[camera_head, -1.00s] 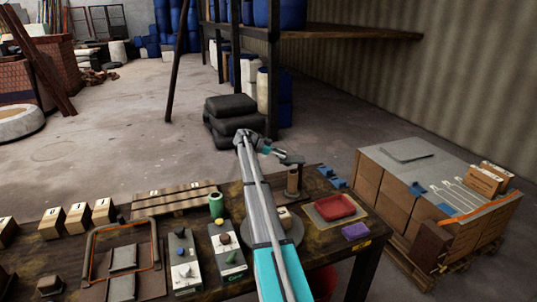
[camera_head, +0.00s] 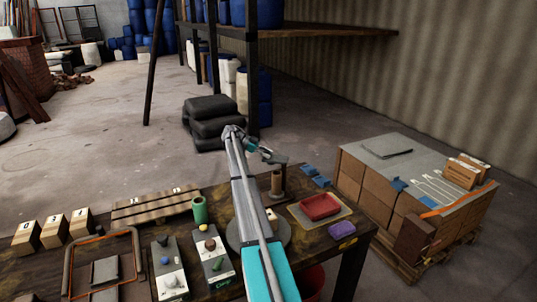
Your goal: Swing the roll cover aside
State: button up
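A dark frame with orange edging (camera_head: 136,262) stands at the table's left front, over grey pads. It may be the roll cover, but I cannot tell for sure. My gripper (camera_head: 276,158) is far to its right, above the table's back edge and close to an upright brown cylinder (camera_head: 277,184). The gripper is small and seen from behind, so its fingers cannot be made out. I see nothing held in it. My arm hides part of a round grey disc (camera_head: 284,230) on the table.
Two control boxes with knobs (camera_head: 168,268) stand beside the frame. A green cylinder (camera_head: 200,210), a red tray (camera_head: 320,206) and a purple block (camera_head: 341,230) are on the table. Wooden number blocks (camera_head: 54,228) stand at left. A loaded pallet (camera_head: 380,200) is at right.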

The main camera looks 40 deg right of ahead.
jog(key=o, duration=0.4)
jog(key=shift+c, duration=0.2)
